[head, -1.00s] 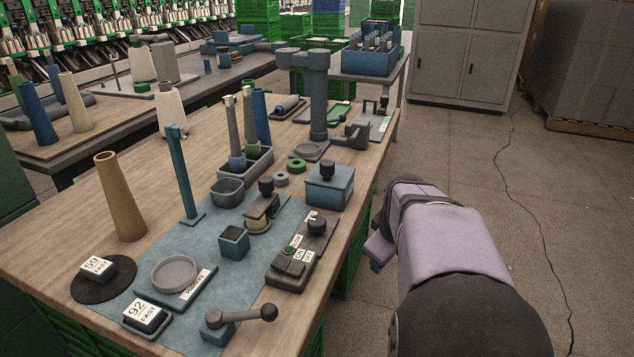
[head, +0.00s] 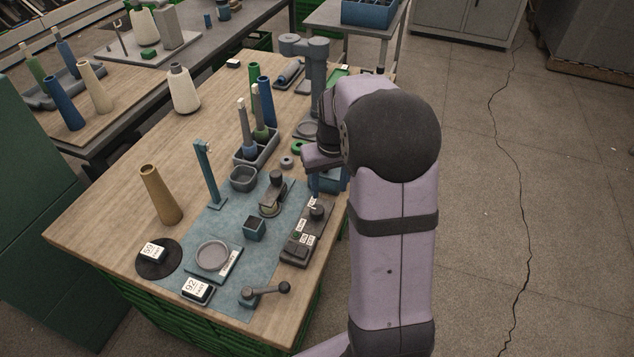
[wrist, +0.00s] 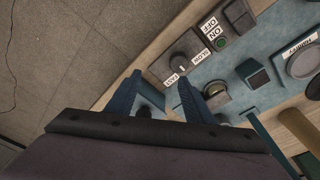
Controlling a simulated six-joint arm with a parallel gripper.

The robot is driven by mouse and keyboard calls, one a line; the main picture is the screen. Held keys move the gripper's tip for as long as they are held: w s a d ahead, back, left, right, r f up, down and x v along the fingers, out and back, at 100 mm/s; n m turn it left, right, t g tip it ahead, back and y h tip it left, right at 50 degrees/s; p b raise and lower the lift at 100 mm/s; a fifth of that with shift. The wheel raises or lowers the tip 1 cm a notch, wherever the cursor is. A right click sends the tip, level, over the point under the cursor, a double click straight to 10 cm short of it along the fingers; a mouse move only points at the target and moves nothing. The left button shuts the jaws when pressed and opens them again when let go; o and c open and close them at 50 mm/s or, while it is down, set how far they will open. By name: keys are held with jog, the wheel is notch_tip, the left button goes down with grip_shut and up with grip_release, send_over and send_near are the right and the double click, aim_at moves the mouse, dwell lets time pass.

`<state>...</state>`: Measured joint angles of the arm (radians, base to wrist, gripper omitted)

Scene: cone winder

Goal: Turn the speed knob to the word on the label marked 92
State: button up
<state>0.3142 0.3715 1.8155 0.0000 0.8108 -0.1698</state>
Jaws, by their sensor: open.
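The speed knob (head: 317,210) is a dark round knob at the far end of the grey control box (head: 297,251). In the wrist view the knob (wrist: 185,64) sits between a SLOW label (wrist: 201,57) and a FAST label (wrist: 173,78); its pointer is too small to read. The label marked 92 (head: 197,290) reads FAST and stands at the mat's near edge. A label marked 59 (head: 154,252), also FAST, rests on a black disc. My gripper (wrist: 160,82) is open and empty, its blue fingers apart, close by the knob's FAST side and not touching it.
ON and OFF labels (wrist: 211,28) and a green button (wrist: 222,43) share the box. A lever with a ball end (head: 283,287), a dark-topped cube (head: 254,229) and a round dish (head: 212,256) stand nearby. Open floor lies right of the table.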

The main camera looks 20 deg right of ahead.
aim_at(317, 209)
jog(key=a+r+p, duration=0.1)
jog(key=p, duration=0.2)
jog(key=a+m+g+p, duration=0.1)
jog(key=p, duration=0.1)
jog(key=shift+w+a+r+p, duration=0.1)
jog(key=shift+r+p, duration=0.25)
jog(key=shift+p, duration=0.05)
jog(key=p, duration=0.1)
jog(key=a+p, duration=0.1)
jog(key=shift+f+g+p, duration=0.25)
jog(key=shift+g+p, duration=0.05)
jog(key=shift+a, duration=0.1)
jog(key=shift+f, duration=0.15)
jog(key=shift+f+p, duration=0.7)
jog(key=shift+f, duration=2.9)
jog(key=c, duration=1.1)
